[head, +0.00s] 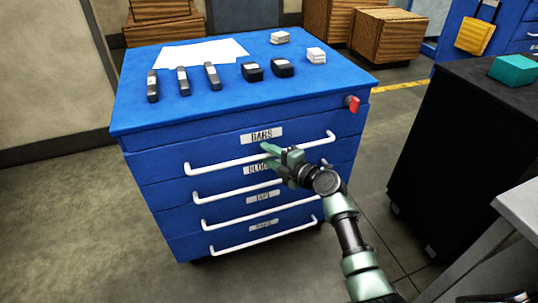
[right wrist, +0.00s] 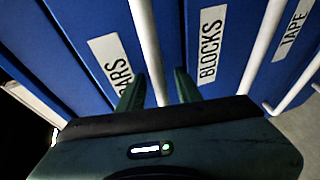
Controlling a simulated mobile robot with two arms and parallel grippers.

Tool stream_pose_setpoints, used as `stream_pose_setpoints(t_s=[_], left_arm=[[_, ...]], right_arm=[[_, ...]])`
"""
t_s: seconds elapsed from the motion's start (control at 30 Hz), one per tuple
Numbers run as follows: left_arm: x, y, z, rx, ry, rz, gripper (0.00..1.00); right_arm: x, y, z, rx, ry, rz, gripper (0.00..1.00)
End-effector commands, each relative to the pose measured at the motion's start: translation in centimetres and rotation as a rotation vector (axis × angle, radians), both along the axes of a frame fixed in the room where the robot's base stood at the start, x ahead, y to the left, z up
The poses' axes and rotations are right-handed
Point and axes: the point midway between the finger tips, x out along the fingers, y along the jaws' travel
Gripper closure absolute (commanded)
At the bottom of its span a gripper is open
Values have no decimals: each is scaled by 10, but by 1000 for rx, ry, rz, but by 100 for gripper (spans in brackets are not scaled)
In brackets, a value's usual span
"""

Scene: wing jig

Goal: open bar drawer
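The blue cabinet's top drawer, labelled BARS (head: 261,135), looks flush with the drawers below. Its long white handle (head: 222,163) runs across the front. My right gripper (head: 268,157) is at the middle of this handle, below the label. In the right wrist view the gripper (right wrist: 157,92) has its fingers apart, one on each side of the white handle (right wrist: 147,45). Gaps show beside the handle, so the fingers do not look closed on it. The BARS label (right wrist: 117,62) is left of the fingers there. My left gripper is not in view.
Below are drawers labelled BLOCKS (right wrist: 210,45) and TAPE (right wrist: 292,28), each with a white handle. Dark bars, black blocks, white stacks and paper lie on the cabinet top (head: 140,115). A red piece (head: 352,103) sits at its right corner. A black cabinet (head: 440,150) stands right.

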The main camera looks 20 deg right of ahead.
Motion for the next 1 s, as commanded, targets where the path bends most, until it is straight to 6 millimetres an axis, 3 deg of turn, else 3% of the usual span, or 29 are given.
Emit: stream_pose_setpoints(t_s=[0.03, 0.1, 1.0], left_arm=[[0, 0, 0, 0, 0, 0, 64], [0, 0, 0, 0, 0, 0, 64], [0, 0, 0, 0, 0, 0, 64]], right_arm=[[0, 0, 0, 0, 0, 0, 81], [0, 0, 0, 0, 0, 0, 100], [-1, 0, -1, -1, 2, 0, 100]])
